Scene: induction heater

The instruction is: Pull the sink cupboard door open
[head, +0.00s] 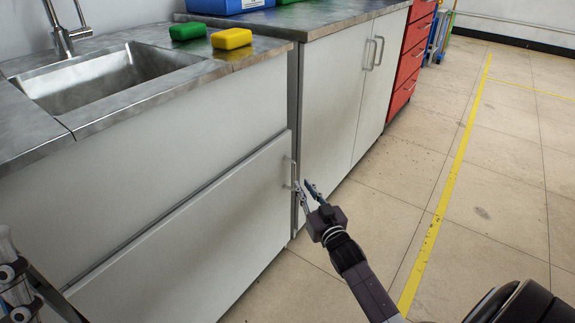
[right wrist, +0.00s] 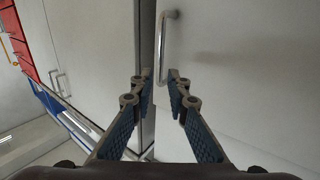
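The sink cupboard door (head: 190,240) is the wide pale panel below the sink, and it looks shut. Its upright metal bar handle (head: 289,172) is at the door's right end. My right gripper (head: 309,187) is close to this handle, at its right side. In the right wrist view the handle (right wrist: 164,45) shows just beyond the gap between the fingertips, nearer the right-hand finger. The right gripper's fingers (right wrist: 160,77) are apart, with nothing clearly held. Whether a finger touches the handle cannot be told. My left gripper is not clearly seen.
The neighbouring white cupboard (head: 326,112) stands to the right, with its own handles (head: 373,53), then red drawers (head: 410,55). The sink (head: 100,78) is above the door. Green (head: 187,31) and yellow (head: 231,39) sponges lie on the counter. The tiled floor (head: 400,190) in front is clear.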

